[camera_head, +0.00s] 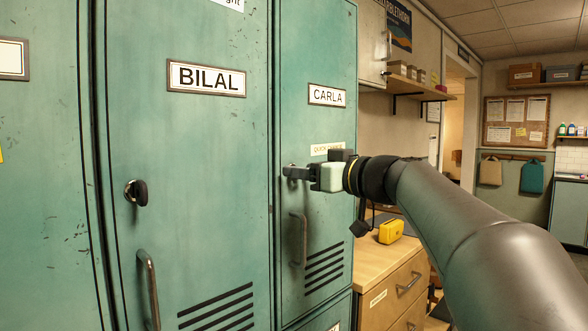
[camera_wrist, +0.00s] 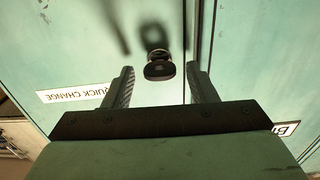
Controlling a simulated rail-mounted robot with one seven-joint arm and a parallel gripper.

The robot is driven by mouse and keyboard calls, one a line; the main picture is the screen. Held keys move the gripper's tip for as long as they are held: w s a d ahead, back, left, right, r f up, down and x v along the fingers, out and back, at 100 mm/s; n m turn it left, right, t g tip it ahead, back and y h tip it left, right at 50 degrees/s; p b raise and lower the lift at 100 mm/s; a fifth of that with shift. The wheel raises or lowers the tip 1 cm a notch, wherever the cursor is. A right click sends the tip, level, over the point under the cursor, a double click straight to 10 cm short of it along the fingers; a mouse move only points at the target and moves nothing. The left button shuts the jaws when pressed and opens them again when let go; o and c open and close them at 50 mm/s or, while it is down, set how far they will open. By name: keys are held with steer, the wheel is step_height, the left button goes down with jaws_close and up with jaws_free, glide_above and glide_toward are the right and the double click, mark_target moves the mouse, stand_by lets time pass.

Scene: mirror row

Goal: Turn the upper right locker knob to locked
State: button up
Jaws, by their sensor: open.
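The upper right locker door (camera_head: 318,130) is teal, closed, and carries a CARLA plate. Its dark knob (camera_wrist: 158,68) shows in the wrist view just beyond and between my fingertips, with space on both sides. I cannot tell which way the knob is turned. My gripper (camera_head: 287,173) is open and empty, and reaches in from the right, close to the door face.
The BILAL locker (camera_head: 190,150) to the left has its own dark knob (camera_head: 136,193) and a bar handle (camera_head: 149,285). A bar handle (camera_head: 300,240) is below my gripper. A wooden cabinet (camera_head: 400,285) with a yellow object (camera_head: 391,231) stands to the right, beneath my arm.

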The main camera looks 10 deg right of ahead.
steer(key=shift+w+a, duration=0.1)
steer(key=c, duration=1)
steer(key=m, duration=1.7)
steer(key=shift+w+d+f+m+b, duration=0.1)
steer(key=shift+d+f+m+b, duration=0.1)
steer(key=shift+m+b, duration=0.15)
steer(key=shift+m, duration=0.25)
